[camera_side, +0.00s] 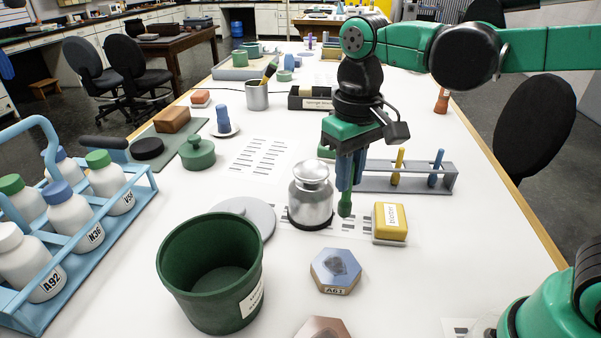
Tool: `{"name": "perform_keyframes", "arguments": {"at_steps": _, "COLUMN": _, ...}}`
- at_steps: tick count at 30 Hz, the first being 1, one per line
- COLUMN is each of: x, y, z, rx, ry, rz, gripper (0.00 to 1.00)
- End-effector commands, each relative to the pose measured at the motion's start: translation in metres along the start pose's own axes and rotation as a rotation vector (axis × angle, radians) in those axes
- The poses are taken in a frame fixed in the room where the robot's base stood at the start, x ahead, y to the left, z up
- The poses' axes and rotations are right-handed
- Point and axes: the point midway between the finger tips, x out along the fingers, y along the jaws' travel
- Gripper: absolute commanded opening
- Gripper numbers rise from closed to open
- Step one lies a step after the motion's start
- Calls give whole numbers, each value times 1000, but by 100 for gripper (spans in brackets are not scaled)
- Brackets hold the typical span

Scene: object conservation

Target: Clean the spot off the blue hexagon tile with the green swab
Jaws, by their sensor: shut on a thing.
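The blue hexagon tile (351,283) lies on the white table in the front middle, labelled A61, with a dark grey spot (337,266) on its top face. My gripper (350,178) points down behind and slightly right of the tile. It is shut on the green swab (345,204), whose green tip hangs below the fingers. The tip is apart from the tile. The upper part of the swab is mostly hidden by the fingers.
A metal jar (311,198) stands close left of the swab, a yellow block (390,221) to its right. A grey rack (431,183) holds a yellow and a blue swab. A dark green bin (190,282) stands left of the tile; a brownish tile (322,329) lies in front.

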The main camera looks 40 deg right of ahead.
Motion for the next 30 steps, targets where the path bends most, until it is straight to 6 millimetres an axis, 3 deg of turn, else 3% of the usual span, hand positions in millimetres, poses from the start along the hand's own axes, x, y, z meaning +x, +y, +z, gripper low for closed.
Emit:
{"name": "perform_keyframes", "arguments": {"at_steps": 11, "x": 5, "y": -6, "z": -5, "rx": 0, "ry": 0, "rz": 0, "gripper": 0}}
{"name": "perform_keyframes", "arguments": {"at_steps": 30, "x": 59, "y": -6, "z": -5, "rx": 0, "ry": 0, "rz": 0, "gripper": 0}}
